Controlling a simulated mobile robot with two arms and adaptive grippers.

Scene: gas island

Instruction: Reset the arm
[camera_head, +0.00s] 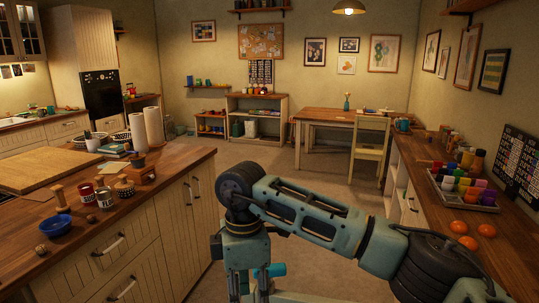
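One of my arms comes in from the lower right. It reaches to a dark round joint near the middle of the picture and bends down there toward the bottom edge. No gripper fingers can be made out on it; its lower end runs out at the bottom edge. My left arm and its gripper do not show. Nothing is seen held.
A wooden-topped island (182,165) with a blue bowl (55,226), cans and jars stands left of the arm. A counter on the right holds oranges (458,227) and a tray of colourful cups (462,200). A table (328,113) and chair (371,142) stand beyond open floor.

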